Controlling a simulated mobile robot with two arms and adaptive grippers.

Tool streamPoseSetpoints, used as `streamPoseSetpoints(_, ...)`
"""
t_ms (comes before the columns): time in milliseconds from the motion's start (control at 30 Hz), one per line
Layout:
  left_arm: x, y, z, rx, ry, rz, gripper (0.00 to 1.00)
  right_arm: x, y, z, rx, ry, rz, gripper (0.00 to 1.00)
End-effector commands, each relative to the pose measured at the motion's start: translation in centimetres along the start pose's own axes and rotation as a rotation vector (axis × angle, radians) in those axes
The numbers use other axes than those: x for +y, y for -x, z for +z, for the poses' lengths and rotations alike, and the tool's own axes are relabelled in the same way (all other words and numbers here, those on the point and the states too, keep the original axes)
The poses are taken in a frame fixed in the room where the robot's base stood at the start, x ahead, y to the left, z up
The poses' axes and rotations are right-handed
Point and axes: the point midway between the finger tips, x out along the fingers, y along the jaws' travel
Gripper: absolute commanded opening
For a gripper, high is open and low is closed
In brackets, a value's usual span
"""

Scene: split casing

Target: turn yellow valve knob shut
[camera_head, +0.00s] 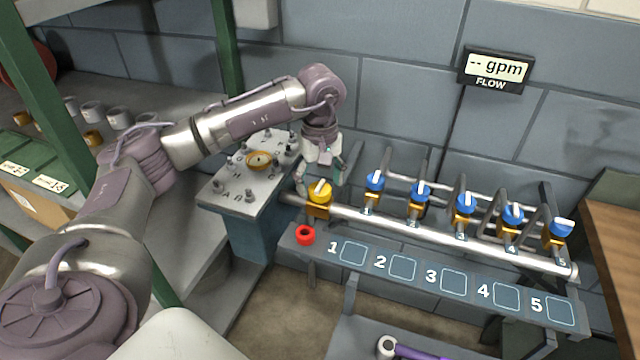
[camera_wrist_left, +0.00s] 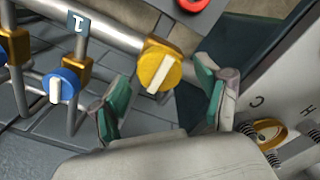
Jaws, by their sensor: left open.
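The yellow valve knob (camera_head: 319,191) sits at the left end of the silver pipe. It has a white bar across its face; in the left wrist view the knob (camera_wrist_left: 159,66) lies between and beyond the fingertips, its bar tilted. My left gripper (camera_head: 320,176) is above and around the knob in the head view. In the left wrist view my left gripper (camera_wrist_left: 165,95) is open, with green pads apart on either side of the knob. No contact with the knob is visible. My right gripper is not in view.
Several blue knobs (camera_head: 465,203) line the pipe to the right. A red ring (camera_head: 305,235) lies on the numbered ledge (camera_head: 318,262). A grey panel box (camera_head: 225,190) with pegs and an orange ring (camera_head: 259,160) stands close on the left. A flow display (camera_head: 494,68) hangs on the wall.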

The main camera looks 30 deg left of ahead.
Motion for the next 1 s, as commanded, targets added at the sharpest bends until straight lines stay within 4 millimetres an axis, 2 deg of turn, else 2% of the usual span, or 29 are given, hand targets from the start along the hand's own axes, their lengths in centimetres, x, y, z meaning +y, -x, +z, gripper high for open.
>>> streamPoseSetpoints(300,0.1,6.8,0.0,0.002,-0.002,0.006,0.75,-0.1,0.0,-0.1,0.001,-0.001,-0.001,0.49)
streamPoseSetpoints(500,0.1,9.8,0.0,0.001,-0.002,0.005,0.75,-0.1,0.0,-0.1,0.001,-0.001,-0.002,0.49)
streamPoseSetpoints(667,0.1,10.9,0.1,0.001,-0.002,0.003,0.75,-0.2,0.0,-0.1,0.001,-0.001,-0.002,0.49)
streamPoseSetpoints(1000,0.0,10.9,0.1,0.0,-0.002,0.002,0.75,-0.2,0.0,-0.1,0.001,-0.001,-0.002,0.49)
